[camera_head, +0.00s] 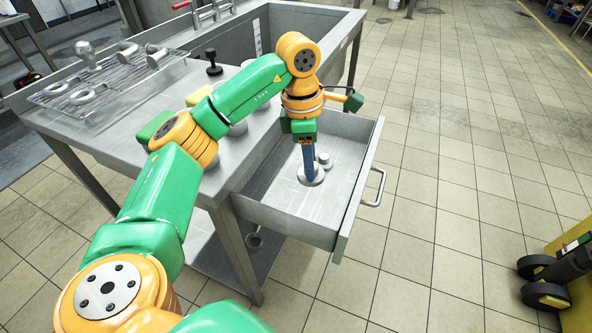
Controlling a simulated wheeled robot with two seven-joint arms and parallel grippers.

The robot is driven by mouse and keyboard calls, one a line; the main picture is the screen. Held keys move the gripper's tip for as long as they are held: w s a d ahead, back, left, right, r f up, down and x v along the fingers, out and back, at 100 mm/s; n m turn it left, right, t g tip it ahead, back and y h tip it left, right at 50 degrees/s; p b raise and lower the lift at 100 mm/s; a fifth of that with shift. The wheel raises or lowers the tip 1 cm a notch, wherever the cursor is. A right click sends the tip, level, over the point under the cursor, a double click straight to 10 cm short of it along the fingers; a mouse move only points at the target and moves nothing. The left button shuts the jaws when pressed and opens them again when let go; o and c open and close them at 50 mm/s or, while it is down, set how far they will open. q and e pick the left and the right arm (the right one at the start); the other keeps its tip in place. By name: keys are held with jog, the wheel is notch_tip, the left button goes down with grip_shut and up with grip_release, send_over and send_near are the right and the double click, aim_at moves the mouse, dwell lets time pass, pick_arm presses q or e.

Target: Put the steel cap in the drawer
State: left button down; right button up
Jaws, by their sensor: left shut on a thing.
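The drawer (286,219) is pulled out from the right side of the steel table. My left gripper (309,168) points straight down inside the drawer. It is shut on a round grey steel cap (312,178), which is at or close to the drawer floor; I cannot tell whether it touches. A smaller grey knobbed piece (324,160) shows just behind the gripper, and I cannot tell whether it belongs to the same cap. My right gripper is not in view.
The steel table (90,140) carries a wire rack (105,82) with metal fittings, a black-knobbed item (213,64) and a sink (225,45). The drawer handle (376,187) sticks out to the right. Tiled floor is open beyond. A yellow wheeled machine (570,265) stands at the lower right.

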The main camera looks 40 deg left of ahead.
pick_arm(q)
jog(key=f+n, duration=0.1)
jog(key=a+f+n+b, duration=0.1)
jog(key=n, duration=0.1)
jog(key=w+a+f+n+b, duration=0.1)
jog(key=f+n, duration=0.1)
jog(key=shift+a, duration=0.15)
send_over(304, 204)
jog(key=f, duration=0.9)
jog(key=shift+s+a+f+b, duration=0.1)
jog(key=shift+s+b, duration=0.15)
jog(key=shift+b, duration=0.05)
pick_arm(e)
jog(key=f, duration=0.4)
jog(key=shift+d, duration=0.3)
pick_arm(q)
jog(key=shift+f, duration=0.1)
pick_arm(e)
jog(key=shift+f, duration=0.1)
